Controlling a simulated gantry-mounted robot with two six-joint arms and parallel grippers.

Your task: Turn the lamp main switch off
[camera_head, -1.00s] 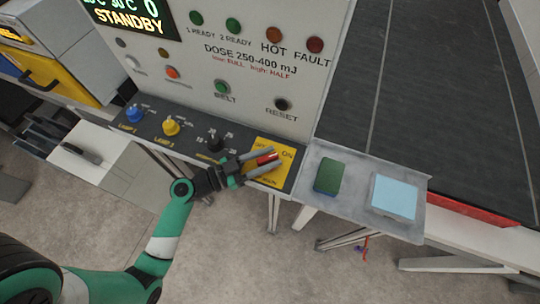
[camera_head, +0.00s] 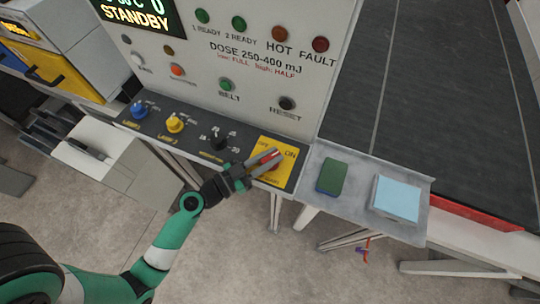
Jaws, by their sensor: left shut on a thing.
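The main switch is a red handle (camera_head: 267,157) on a yellow plate (camera_head: 278,145) at the right end of the black control strip. "ON" is printed at the plate's right side, and smaller lettering at its upper left is hard to read. The red handle points toward the right, roughly at "ON". My left gripper (camera_head: 265,162) comes in from the lower left with its two grey fingers shut on the handle, hiding part of it. My right gripper is not in view.
A blue knob (camera_head: 138,110), a yellow knob (camera_head: 175,123) and a black knob (camera_head: 220,142) stand left of the switch. The upright panel (camera_head: 245,72) with lights and buttons rises behind.

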